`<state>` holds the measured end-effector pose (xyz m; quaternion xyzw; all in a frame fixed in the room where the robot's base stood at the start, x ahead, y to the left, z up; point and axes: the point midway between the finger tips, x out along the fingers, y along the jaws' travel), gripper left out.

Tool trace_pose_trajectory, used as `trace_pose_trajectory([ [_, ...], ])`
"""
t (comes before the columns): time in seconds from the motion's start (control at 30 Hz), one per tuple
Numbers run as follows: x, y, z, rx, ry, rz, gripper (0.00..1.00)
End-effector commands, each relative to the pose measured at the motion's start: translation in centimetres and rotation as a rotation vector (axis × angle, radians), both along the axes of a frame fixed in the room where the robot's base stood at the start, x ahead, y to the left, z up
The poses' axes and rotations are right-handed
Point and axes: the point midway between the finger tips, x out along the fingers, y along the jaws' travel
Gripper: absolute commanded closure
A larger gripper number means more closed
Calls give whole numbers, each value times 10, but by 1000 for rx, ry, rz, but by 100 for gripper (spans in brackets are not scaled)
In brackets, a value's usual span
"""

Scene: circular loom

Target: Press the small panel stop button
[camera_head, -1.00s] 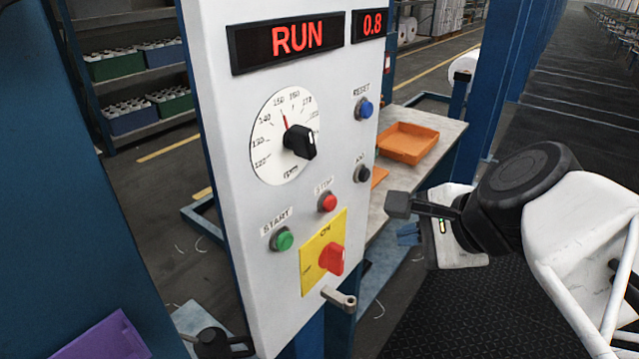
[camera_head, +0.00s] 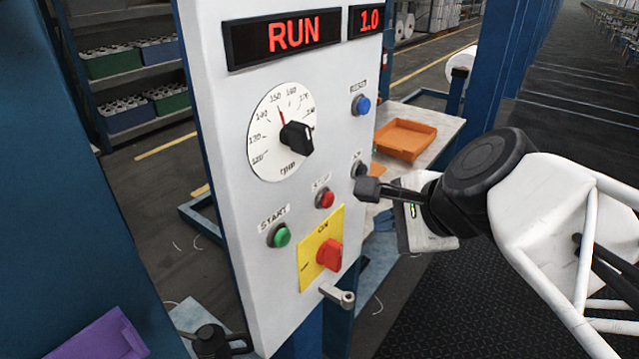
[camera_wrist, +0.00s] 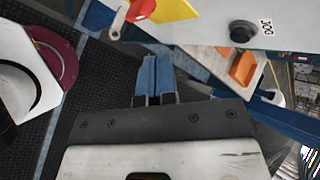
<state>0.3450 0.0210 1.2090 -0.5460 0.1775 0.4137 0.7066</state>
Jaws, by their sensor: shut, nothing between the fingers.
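The small panel (camera_head: 225,170) is a pale upright box with a RUN display (camera_head: 290,38). Its red stop button (camera_head: 326,198) sits right of and above the green start button (camera_head: 281,236), under a STOP label. My gripper (camera_head: 368,188) is shut and empty, to the right of the stop button and apart from it in the picture. Its tip is just below the jog button (camera_head: 359,170) and partly covers that area. In the wrist view the shut fingers (camera_wrist: 156,75) point towards the panel's lower edge, and the black jog button (camera_wrist: 242,31) shows at upper right. The stop button is not visible there.
Close by are the red rotary switch (camera_head: 330,254) on a yellow plate, a latch handle (camera_head: 338,296), the black speed dial (camera_head: 297,138) and the blue reset button (camera_head: 361,105). A bench with an orange tray (camera_head: 405,139) stands behind the panel.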

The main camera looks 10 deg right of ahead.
Motion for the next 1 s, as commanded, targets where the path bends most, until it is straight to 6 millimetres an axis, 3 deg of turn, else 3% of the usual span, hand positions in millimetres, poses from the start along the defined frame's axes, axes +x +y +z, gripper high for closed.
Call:
trace_pose_trajectory([
  [1.0, 38, 39, 0, -1, 0, 1, 100],
])
